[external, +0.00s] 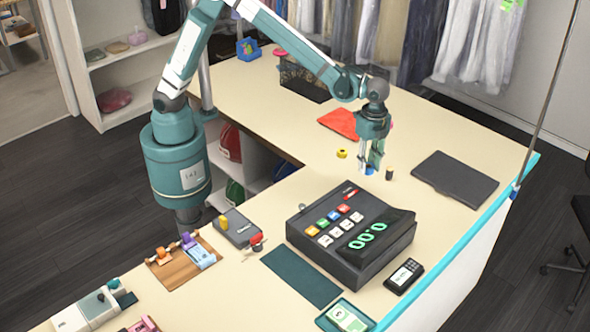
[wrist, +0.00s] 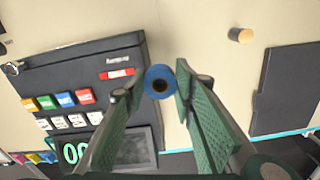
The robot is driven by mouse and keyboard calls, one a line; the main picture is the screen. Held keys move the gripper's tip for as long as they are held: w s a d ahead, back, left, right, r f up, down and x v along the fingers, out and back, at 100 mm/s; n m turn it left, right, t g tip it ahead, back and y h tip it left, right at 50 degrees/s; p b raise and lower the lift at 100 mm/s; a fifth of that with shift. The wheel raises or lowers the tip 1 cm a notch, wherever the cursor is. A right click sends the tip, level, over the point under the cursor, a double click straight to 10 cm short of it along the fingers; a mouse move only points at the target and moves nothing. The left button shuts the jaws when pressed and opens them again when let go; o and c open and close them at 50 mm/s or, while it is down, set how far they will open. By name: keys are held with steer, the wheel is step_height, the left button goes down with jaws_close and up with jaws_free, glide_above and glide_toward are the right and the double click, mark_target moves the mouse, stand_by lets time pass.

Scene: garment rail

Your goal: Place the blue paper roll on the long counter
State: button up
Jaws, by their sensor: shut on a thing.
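The blue paper roll (wrist: 160,72) is between my fingertips in the wrist view, seen end-on with a dark core. My gripper (wrist: 157,88) is shut on it. In the external view my gripper (external: 374,160) points down over the cream counter (external: 270,112), and a little blue of the roll (external: 369,171) shows below the fingers. The roll is at or just above the counter top; I cannot tell if it touches. Most of the roll is hidden by the fingers in the external view.
The cash register (external: 350,236) stands close in front of my gripper. A small dark cylinder (external: 390,173) is just right, a yellow roll (external: 342,153) left. A black flat folder (external: 455,178) lies to the right, a red sheet (external: 340,122) behind. A wire basket (external: 305,80) is further back.

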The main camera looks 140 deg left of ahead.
steer(key=s+a+n, duration=0.2)
steer(key=s+a, duration=0.3)
steer(key=a, duration=0.5)
steer(key=s+a+n, duration=0.1)
steer(key=s+a, duration=0.4)
steer(key=a, duration=0.4)
steer(key=s+a+n, duration=0.2)
steer(key=s+a, duration=0.2)
steer(key=a, duration=0.6)
steer(key=shift+m, duration=0.3)
steer(key=shift+s+f, duration=0.15)
steer(key=shift+f, duration=2.55)
steer(key=shift+d, duration=0.1)
steer(key=shift+f+p, duration=0.4)
steer(key=shift+f, duration=2.75)
steer(key=shift+f, duration=0.1)
steer(key=shift+f, duration=1.75)
steer(key=shift+f, duration=0.15)
